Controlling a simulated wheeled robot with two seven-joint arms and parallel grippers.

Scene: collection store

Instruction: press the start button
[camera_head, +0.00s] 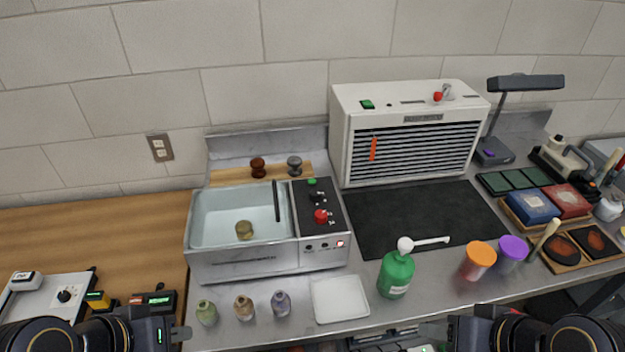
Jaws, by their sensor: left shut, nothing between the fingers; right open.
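A steel bath unit (240,263) with an open water-filled basin stands on the counter, left of centre. Its black control panel (330,225) carries a green button (312,181) at the back, a black knob, a red knob (321,216) and small lights at the front. A white louvred cabinet (340,146) behind it also has a green button (367,104) on top. Which button is the start button I cannot read. My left gripper (181,333) is shut and empty at the bottom left, clear of the bath. My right gripper (453,330) is open and empty at the bottom right.
Three small jars (244,307) and a white tray (340,300) lie before the bath. A green pump bottle (396,274), an orange-lidded jar (478,261) and a purple-lidded jar (512,253) stand to the right. A black mat (420,215) lies clear before the cabinet. A lamp (495,150) stands right.

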